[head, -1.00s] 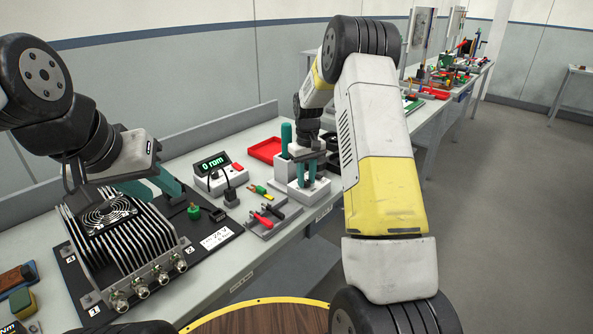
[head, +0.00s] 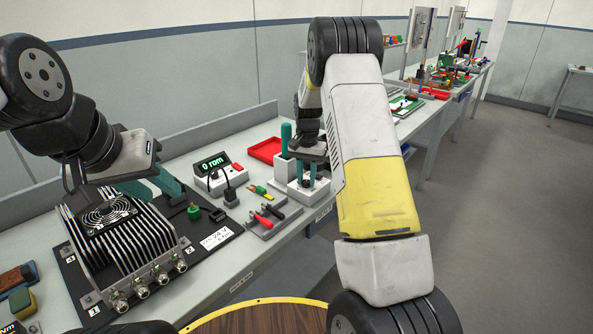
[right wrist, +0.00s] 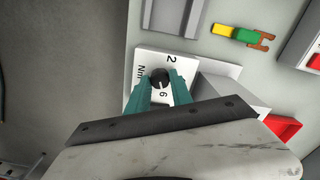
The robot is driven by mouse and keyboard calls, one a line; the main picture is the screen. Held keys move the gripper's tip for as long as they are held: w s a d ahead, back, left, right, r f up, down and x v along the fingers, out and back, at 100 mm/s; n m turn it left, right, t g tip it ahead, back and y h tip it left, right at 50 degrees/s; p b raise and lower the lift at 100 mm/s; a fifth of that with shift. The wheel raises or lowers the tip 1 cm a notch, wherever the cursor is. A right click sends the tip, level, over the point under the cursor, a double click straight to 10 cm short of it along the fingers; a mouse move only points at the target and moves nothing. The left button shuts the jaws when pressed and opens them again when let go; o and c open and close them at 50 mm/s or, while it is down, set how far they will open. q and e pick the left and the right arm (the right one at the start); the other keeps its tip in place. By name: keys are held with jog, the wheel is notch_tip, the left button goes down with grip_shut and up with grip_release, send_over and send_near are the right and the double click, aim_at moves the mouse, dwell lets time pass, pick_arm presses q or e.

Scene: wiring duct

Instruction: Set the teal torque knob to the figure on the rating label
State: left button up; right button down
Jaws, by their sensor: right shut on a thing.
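The torque knob (right wrist: 159,77) shows in the right wrist view with a dark round top between the teal fingers. It sits on a white dial face (right wrist: 150,62) printed with 2, 6 and Nm; other figures are hidden. I cannot read where its pointer stands. My right gripper (right wrist: 160,84) is shut on the knob. In the head view this gripper (head: 309,178) is low over the white dial block (head: 302,190). The rating label (head: 216,239) lies on the black plate; its print is too small to read surely. My left gripper (head: 172,188) hovers over the finned unit; its opening is unclear.
A finned unit with a fan (head: 125,240) stands on the black plate. A display reading 0 rpm (head: 212,165) is behind it. A teal handle (head: 286,134) stands upright beside the dial block. Red and black clips (head: 264,219) and a red tray (head: 265,150) are near.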

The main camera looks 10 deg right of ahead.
aim_at(306, 181)
jog(key=shift+w+m, duration=0.1)
jog(key=shift+m, duration=0.3)
jog(key=c, duration=1.1)
grip_release()
jog(key=shift+c, duration=0.2)
jog(key=shift+r, duration=0.15)
notch_tip(306, 181, up, 8)
jog(key=shift+f, duration=0.2)
